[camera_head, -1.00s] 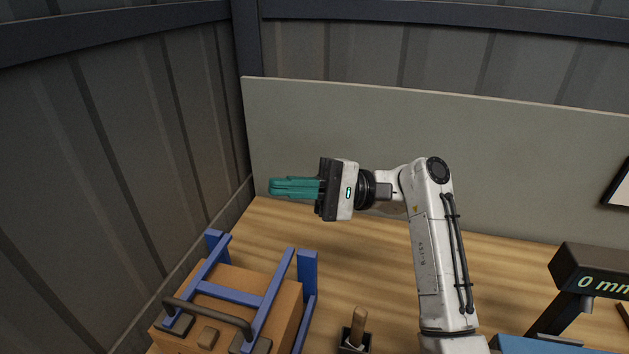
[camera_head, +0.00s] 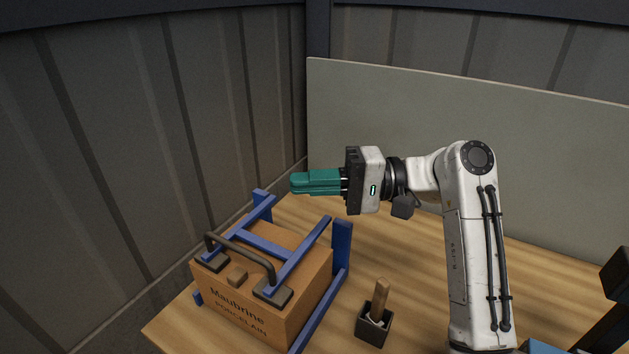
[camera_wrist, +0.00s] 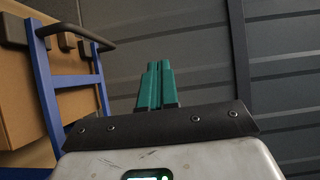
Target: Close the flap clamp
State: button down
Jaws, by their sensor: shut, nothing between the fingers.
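The flap clamp is a blue frame with two side bars and a crossbar (camera_head: 262,247), carrying a dark handle (camera_head: 240,256) at its front end. The flap lies over the top of a brown box (camera_head: 255,305), between blue uprights (camera_head: 342,242). I cannot tell whether its dark pads press on the box. My gripper (camera_head: 293,183) has teal fingers, shut and empty, pointing left above the back of the frame and apart from it. In the wrist view, my shut fingers (camera_wrist: 157,66) point away from the camera, with the blue frame (camera_wrist: 85,80) and handle (camera_wrist: 75,32) to their left.
A small dark holder (camera_head: 375,330) with a wooden-handled tool (camera_head: 380,298) stands right of the box. A dark device (camera_head: 615,275) is at the right edge. Grey walls close off the left and back. The wooden tabletop (camera_head: 405,265) is bare behind the holder.

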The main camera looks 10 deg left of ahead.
jog(key=shift+s+a+f+n+t+h+b, duration=0.45)
jog(key=shift+s+f+n, duration=0.55)
jog(key=shift+f, duration=0.45)
jog(key=shift+s+a+f+n+t+h+b, duration=0.25)
jog(key=shift+s+a+f+n+h, duration=0.35)
jog(key=shift+s+f, duration=0.75)
jog(key=shift+s+a+f+n+t+h+b, duration=0.3)
jog(key=shift+s+f+n+h+b, duration=0.25)
jog(key=shift+s+f+n, duration=0.75)
jog(key=shift+w+f+m, duration=0.25)
jog(key=shift+f+m, duration=0.05)
jog(key=shift+f, duration=0.05)
jog(key=p+v, duration=0.5)
jog(key=v, duration=0.6)
jog(key=shift+r+p, duration=0.2)
jog(key=shift+p, duration=0.2)
